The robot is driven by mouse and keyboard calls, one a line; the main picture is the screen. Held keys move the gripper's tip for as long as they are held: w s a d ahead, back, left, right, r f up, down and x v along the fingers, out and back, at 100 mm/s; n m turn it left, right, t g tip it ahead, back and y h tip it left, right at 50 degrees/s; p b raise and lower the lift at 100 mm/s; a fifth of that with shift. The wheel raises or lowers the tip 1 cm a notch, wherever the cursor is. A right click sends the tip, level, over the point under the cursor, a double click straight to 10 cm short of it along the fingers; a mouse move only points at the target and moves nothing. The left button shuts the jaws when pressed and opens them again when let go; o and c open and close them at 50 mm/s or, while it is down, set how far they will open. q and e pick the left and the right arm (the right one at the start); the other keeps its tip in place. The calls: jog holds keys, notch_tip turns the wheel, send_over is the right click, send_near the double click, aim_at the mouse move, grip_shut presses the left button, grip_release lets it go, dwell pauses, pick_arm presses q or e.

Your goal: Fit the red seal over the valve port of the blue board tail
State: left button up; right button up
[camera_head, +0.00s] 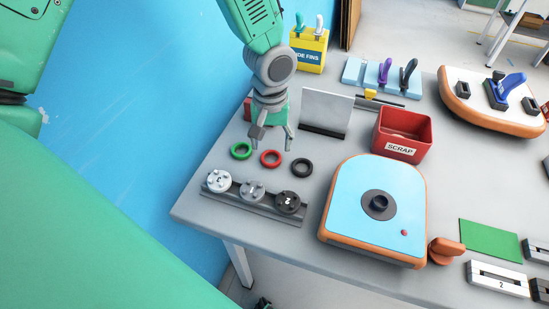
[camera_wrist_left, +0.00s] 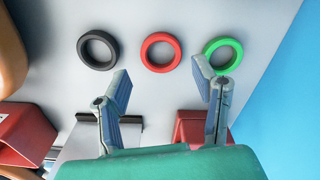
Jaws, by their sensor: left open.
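The red seal (camera_head: 271,158) lies flat on the grey table between a green ring and a black ring; it also shows in the left wrist view (camera_wrist_left: 161,52). The blue board tail (camera_head: 350,205) lies on the table to the right, with an orange-brown rim. Its dark round valve port (camera_head: 379,204) is near its middle. My left gripper (camera_head: 272,142) is open and empty above the table near the rings. In the left wrist view its fingers (camera_wrist_left: 160,88) stand apart, with the red seal beyond the gap. My right gripper is not in view.
The green ring (camera_head: 241,151) and black ring (camera_head: 302,168) flank the seal. A rack with round caps (camera_head: 253,191) is in front. An upright pale panel (camera_head: 325,112) and red scrap bin (camera_head: 402,133) stand behind. An orange knob (camera_head: 446,250) sits right of the board.

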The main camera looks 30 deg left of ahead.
aim_at(270, 162)
pick_arm(q)
jog(key=f, duration=0.5)
jog(key=shift+s+a, duration=0.15)
jog(key=shift+a, duration=0.15)
jog(key=shift+d+f, duration=0.15)
jog(key=shift+d, duration=0.45)
jog(key=c, duration=0.6)
jog(key=shift+a, duration=0.4)
jog(key=shift+c, duration=0.2)
